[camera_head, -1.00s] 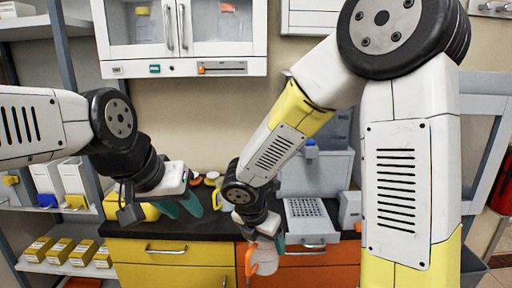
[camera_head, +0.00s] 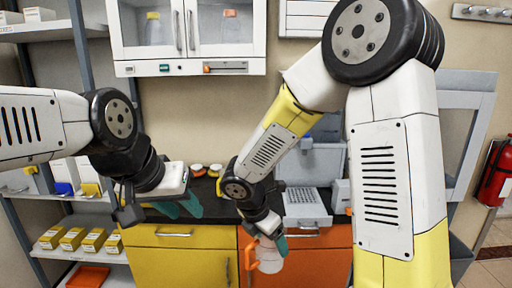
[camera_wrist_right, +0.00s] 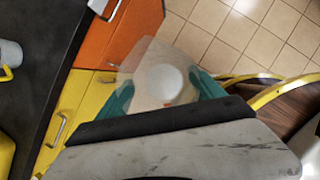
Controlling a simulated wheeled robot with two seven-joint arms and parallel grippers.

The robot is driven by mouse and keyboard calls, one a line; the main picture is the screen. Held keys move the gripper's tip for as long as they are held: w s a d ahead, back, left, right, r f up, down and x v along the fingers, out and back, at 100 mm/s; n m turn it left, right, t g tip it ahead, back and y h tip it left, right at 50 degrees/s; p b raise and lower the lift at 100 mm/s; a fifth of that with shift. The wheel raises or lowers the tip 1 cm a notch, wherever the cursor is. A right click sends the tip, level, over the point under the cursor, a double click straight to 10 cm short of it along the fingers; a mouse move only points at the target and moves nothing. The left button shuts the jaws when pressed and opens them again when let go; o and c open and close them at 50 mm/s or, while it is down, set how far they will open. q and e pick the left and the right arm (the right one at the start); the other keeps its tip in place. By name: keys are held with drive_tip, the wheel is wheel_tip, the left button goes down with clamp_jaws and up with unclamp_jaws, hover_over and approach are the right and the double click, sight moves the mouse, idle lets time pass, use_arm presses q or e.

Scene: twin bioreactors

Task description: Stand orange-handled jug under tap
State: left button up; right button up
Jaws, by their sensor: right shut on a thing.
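The orange-handled jug (camera_head: 268,258) is a translucent cup held in front of the orange drawers, at about counter-edge height or below. My right gripper (camera_head: 272,240) is shut on it. In the right wrist view the jug (camera_wrist_right: 158,78) sits between the teal fingers of my right gripper (camera_wrist_right: 165,92), with its round base showing. My left gripper (camera_head: 179,209) has teal fingers that look apart, with nothing between them, near the counter's left part. I cannot make out a tap; my right arm hides part of the grey equipment (camera_head: 322,165) at the back.
The dark counter (camera_head: 220,212) runs above yellow (camera_head: 180,270) and orange drawers. A perforated grey tray (camera_head: 305,205) stands on it. A mug with a yellow handle (camera_wrist_right: 10,58) stands on the counter. Shelves with yellow boxes (camera_head: 72,238) are left; a fire extinguisher (camera_head: 495,172) is right.

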drive_tip(key=w+d+f+m+g+y, duration=0.1)
drive_tip(key=w+d+f+m+g, duration=0.2)
drive_tip(key=m, duration=1)
drive_tip(key=w+d+f+m+g+y, duration=0.2)
drive_tip(key=d+m, duration=0.6)
drive_tip(key=m, duration=0.5)
wheel_tip(320, 180, down, 4)
drive_tip(key=shift+w+d+r+g, duration=0.25)
drive_tip(key=shift+w+d+g, duration=0.15)
drive_tip(key=shift+w+g, duration=0.6)
drive_tip(key=shift+s, duration=0.2)
